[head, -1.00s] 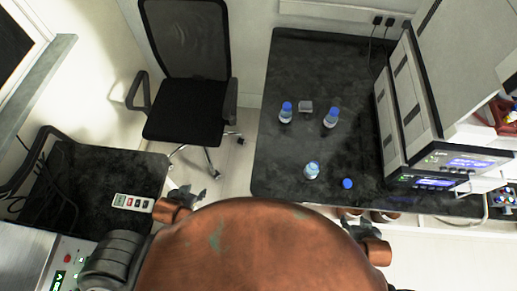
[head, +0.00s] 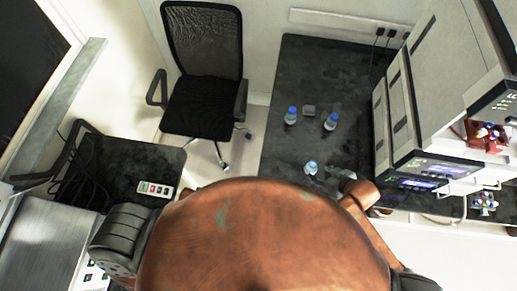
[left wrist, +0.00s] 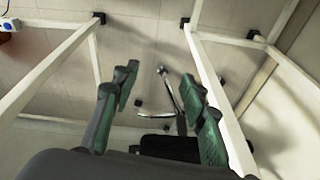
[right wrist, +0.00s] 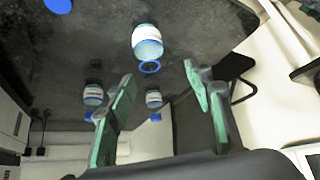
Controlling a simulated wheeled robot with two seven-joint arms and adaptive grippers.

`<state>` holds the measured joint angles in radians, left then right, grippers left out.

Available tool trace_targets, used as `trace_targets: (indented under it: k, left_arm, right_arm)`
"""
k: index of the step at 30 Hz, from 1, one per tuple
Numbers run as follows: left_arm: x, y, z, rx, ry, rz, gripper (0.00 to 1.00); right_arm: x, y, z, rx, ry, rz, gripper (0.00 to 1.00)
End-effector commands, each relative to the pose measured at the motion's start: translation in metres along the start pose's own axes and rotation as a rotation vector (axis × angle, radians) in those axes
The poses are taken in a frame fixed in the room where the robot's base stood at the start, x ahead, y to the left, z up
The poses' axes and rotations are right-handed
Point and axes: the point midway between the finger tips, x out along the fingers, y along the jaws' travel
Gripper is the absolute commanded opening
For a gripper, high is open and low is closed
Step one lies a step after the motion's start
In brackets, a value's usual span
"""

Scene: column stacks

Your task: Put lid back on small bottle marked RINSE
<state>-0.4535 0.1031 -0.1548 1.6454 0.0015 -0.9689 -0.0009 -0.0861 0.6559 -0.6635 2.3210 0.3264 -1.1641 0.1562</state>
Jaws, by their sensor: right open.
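A small open bottle (head: 311,168) with clear bluish contents and a white label stands near the front of the dark table. The right wrist view shows it (right wrist: 148,42) with a blue ring at its neck. The loose blue lid (right wrist: 58,5) lies on the table at that view's top edge; in the head view it is hidden. My right gripper (right wrist: 160,80) is open and empty, above the table near the open bottle; it shows small in the head view (head: 347,176). My left gripper (left wrist: 157,82) is open and empty, away from the table. Label text is unreadable.
Stacked instruments (head: 430,165) border the table's right side. An office chair (head: 205,85) stands left. A small side table (head: 120,165) holds a remote-like device.

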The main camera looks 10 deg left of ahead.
Motion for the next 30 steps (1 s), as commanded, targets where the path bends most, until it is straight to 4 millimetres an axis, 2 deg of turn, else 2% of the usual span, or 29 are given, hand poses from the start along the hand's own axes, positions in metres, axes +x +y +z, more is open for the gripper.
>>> trace_targets:
  k: [1, 4, 6, 10, 15, 18, 21, 30]
  left_arm:
    - [0.026, 0.004, 0.021, 0.006, -0.021, 0.005, 0.40]
    - [0.071, 0.011, 0.060, 0.019, -0.046, 0.013, 0.40]
    - [0.096, 0.015, 0.090, 0.028, -0.061, 0.018, 0.40]
    - [0.131, 0.021, 0.149, 0.043, -0.089, 0.026, 0.40]
    - [0.150, 0.024, 0.208, 0.059, -0.112, 0.032, 0.40]
    - [0.154, 0.024, 0.228, 0.065, -0.119, 0.034, 0.40]
    - [0.155, 0.025, 0.238, 0.068, -0.123, 0.035, 0.40]
    - [0.155, 0.025, 0.241, 0.068, -0.124, 0.035, 0.40]
  right_arm:
    - [0.007, 0.000, -0.002, -0.060, -0.009, -0.025, 0.47]
    - [0.019, -0.001, 0.007, -0.132, -0.037, -0.082, 0.47]
    - [0.023, 0.007, 0.020, -0.163, -0.068, -0.109, 0.47]
    - [0.022, 0.040, 0.051, -0.177, -0.137, -0.126, 0.47]
    - [0.007, 0.090, 0.084, -0.140, -0.205, -0.108, 0.47]
    - [-0.001, 0.109, 0.095, -0.117, -0.224, -0.095, 0.47]
    - [-0.005, 0.119, 0.100, -0.103, -0.233, -0.088, 0.47]
    - [-0.006, 0.121, 0.102, -0.099, -0.235, -0.087, 0.47]
